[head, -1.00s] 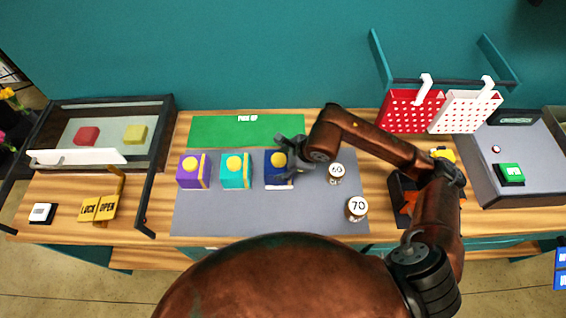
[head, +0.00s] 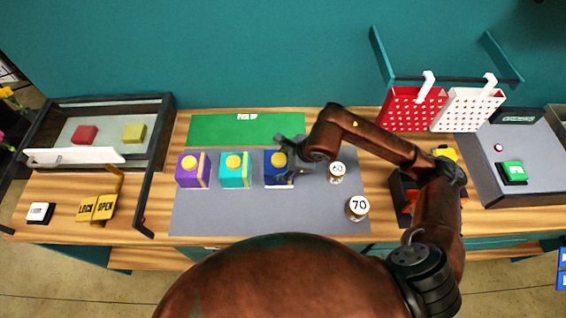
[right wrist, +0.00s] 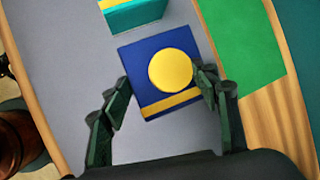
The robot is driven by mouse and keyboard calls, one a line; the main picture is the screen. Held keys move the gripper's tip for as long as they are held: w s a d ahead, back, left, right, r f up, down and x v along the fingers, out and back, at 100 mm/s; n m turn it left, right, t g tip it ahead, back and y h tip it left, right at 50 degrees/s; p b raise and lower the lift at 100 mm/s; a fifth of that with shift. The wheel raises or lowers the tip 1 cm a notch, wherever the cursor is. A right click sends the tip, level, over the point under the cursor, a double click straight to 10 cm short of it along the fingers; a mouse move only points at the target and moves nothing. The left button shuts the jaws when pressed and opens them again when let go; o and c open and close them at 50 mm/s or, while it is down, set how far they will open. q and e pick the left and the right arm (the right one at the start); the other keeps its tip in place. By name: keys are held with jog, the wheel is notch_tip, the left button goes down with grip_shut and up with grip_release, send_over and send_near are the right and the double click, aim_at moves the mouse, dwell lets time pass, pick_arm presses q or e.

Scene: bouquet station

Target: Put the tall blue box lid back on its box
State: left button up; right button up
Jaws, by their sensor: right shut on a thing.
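The blue box (head: 272,181) stands at the right end of a row of three boxes on the grey mat. Its blue lid (right wrist: 145,63), with a round yellow knob (right wrist: 173,70) and a yellow stripe, shows from above in the right wrist view. My right gripper (head: 287,158) is shut on the blue lid, with one finger on each side of it in the wrist view (right wrist: 165,82). The lid is over the box and looks level. The fingers partly hide the seam, so I cannot tell whether it sits fully down. My left gripper is not in view.
A teal box (head: 235,171) and a purple box (head: 192,171) stand to the left. Weights marked 60 (head: 337,173) and 70 (head: 358,208) stand to the right. The green pick-up mat (head: 220,128) behind is clear, as is the front of the grey mat (head: 240,215).

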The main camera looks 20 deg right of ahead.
jog(key=o, duration=1.9)
jog(key=shift+r+p, duration=1.75)
jog(key=shift+r, duration=2.25)
